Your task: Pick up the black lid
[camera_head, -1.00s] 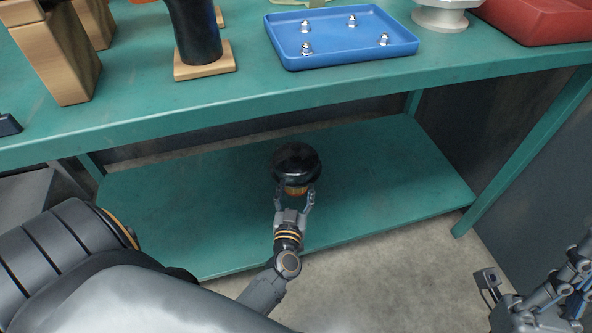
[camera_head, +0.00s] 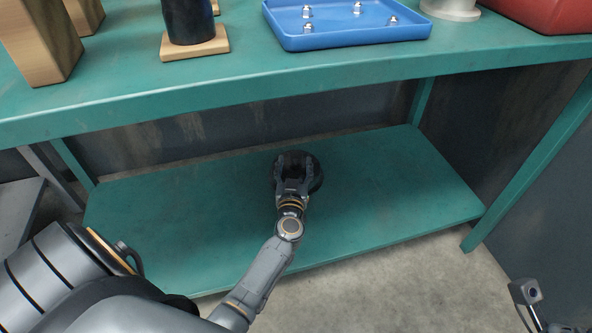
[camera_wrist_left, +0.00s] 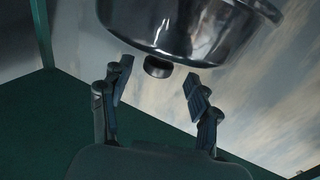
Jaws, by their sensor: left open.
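The black lid (camera_head: 317,176) is a dark, glossy round dome on the lower green shelf, partly hidden by my left gripper in the head view. In the left wrist view the lid (camera_wrist_left: 190,25) fills the top, and its short dark knob (camera_wrist_left: 158,67) points toward my gripper. My left gripper (camera_head: 294,162) is open over the lid. In the wrist view the fingers of this gripper (camera_wrist_left: 156,82) stand apart, one on each side of the knob, with gaps to it. I cannot tell what is under the lid. My right gripper is not in view.
The green tabletop (camera_head: 350,66) overhangs the shelf. It carries a blue tray (camera_head: 345,40) with several metal nuts, a black cylinder on a wooden base (camera_head: 195,47) and a red bin (camera_head: 545,15). The lower shelf (camera_head: 400,190) is clear around the lid.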

